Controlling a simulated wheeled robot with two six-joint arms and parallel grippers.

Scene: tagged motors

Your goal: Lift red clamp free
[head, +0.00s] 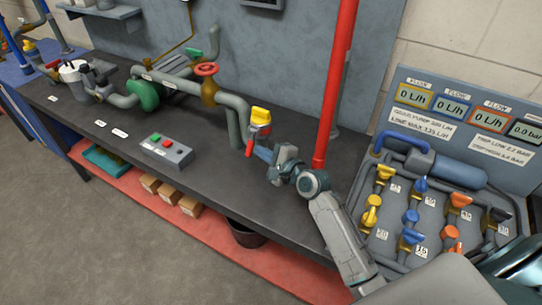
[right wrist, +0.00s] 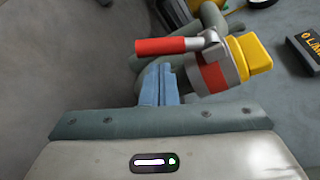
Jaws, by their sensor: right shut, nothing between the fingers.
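A red clamp (head: 249,148) with a stubby red handle hangs at the pipe end, just below a yellow cap (head: 260,115). In the right wrist view the red clamp (right wrist: 170,46) shows its handle, joined to a grey and red band beside the yellow cap (right wrist: 256,55). My right gripper (head: 262,154) has its blue fingers closed together with nothing between them. In the right wrist view the right gripper (right wrist: 160,80) points at the clamp, its fingertips just below the red handle in the picture. Whether they touch it is unclear. My left gripper is not in view.
The grey pipe with a red valve wheel (head: 206,69) runs left from the clamp. A red post (head: 336,80) rises close to my right arm. A button box (head: 166,150) sits on the dark bench (head: 215,180). A valve panel (head: 440,210) is at right.

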